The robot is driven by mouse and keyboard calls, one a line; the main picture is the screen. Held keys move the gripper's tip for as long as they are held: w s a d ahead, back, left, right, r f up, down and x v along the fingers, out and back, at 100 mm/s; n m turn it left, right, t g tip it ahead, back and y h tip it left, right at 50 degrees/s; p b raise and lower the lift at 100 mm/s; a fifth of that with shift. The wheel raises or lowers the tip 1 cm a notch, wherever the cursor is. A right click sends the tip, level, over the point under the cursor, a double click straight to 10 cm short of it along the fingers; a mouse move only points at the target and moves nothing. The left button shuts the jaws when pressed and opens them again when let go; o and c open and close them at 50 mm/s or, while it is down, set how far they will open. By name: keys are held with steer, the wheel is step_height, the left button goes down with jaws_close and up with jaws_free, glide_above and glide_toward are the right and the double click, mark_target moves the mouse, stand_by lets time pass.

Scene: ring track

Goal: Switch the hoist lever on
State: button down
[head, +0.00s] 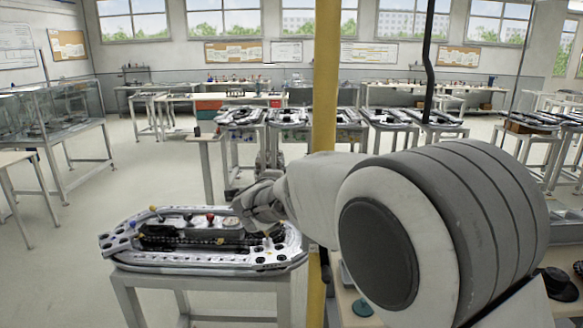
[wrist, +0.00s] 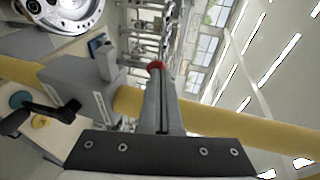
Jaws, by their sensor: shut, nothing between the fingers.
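In the wrist view a grey box (wrist: 82,88) is fixed on the yellow post (wrist: 222,122), with a black lever-like handle (wrist: 52,113) at its lower left. I cannot tell for sure whether this is the hoist lever, or its setting. My gripper (wrist: 158,78) is shut and empty, to the right of the box in the wrist view and apart from the black handle. A red knob (wrist: 155,65) shows at the fingertips; whether they touch it is unclear. In the head view my gripper (head: 250,212) is over the right part of the ring track (head: 200,262), left of the post (head: 325,80).
The ring track carries small controls, among them a red knob (head: 210,217). It stands on a grey table (head: 200,283). A bench with a teal disc (head: 362,308) is right of the post, partly behind my arm. More tracks stand behind; open floor lies left.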

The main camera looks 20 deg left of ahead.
steer(key=shift+w+a+r+p, duration=0.15)
steer(key=shift+w+p, duration=0.1)
steer(key=shift+w, duration=0.35)
steer(key=shift+w+a+r+p, duration=0.1)
steer(key=shift+w+a+p, duration=0.15)
steer(key=shift+w, duration=0.4)
steer(key=shift+w+a+r+p, duration=0.1)
steer(key=shift+w+p, duration=0.15)
steer(key=shift+w, duration=0.35)
